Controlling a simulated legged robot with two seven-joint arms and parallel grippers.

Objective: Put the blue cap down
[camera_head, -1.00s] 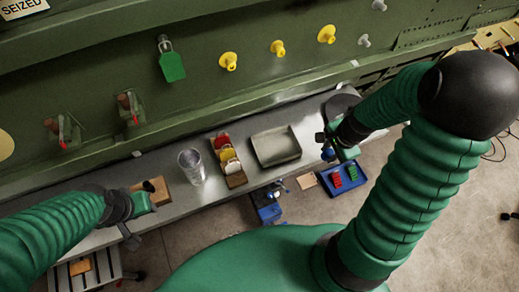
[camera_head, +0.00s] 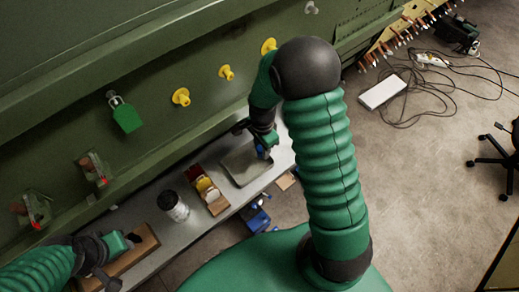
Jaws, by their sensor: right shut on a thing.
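My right gripper (camera_head: 264,148) is shut on the blue cap (camera_head: 261,152), of which only a small blue patch shows below the dark jaws. It is over the right part of the grey-green tray (camera_head: 239,170) on the bench; I cannot tell whether the cap touches the tray. My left gripper (camera_head: 128,243) is at the lower left, by a wooden block (camera_head: 139,252); its fingers are too small and covered to read.
A wooden rack with red, yellow and white pieces (camera_head: 209,194) and a clear cup (camera_head: 173,206) stand on the bench, left of the tray. Yellow knobs (camera_head: 181,97) and a green tag (camera_head: 126,117) are on the green panel behind. A blue item (camera_head: 257,220) is below the bench's front edge.

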